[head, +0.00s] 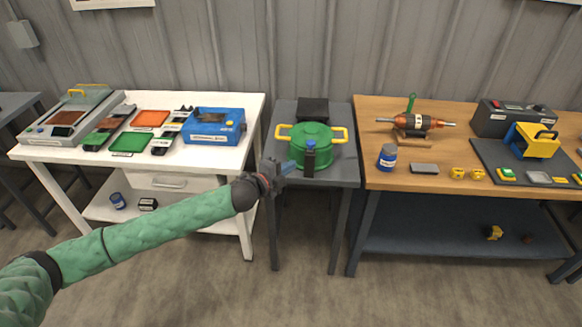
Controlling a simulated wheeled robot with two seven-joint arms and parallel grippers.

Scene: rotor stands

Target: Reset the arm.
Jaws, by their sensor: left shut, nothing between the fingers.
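My left arm, in a green padded sleeve, comes in from the lower left of the head view. Its gripper (286,167) is shut and empty, in front of the small grey table (345,172) and left of the black upright part on the green pot's front. The green pot (310,134) with yellow handles stands on that table. I cannot tell the exact gap between the gripper and the table edge. My right gripper is not in view.
A white table (252,110) at left holds trays and a blue box (214,126). A wooden bench (372,112) at right holds a rotor on a stand (414,124), a blue jar (387,157) and a yellow-blue device (534,141). The floor in front is clear.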

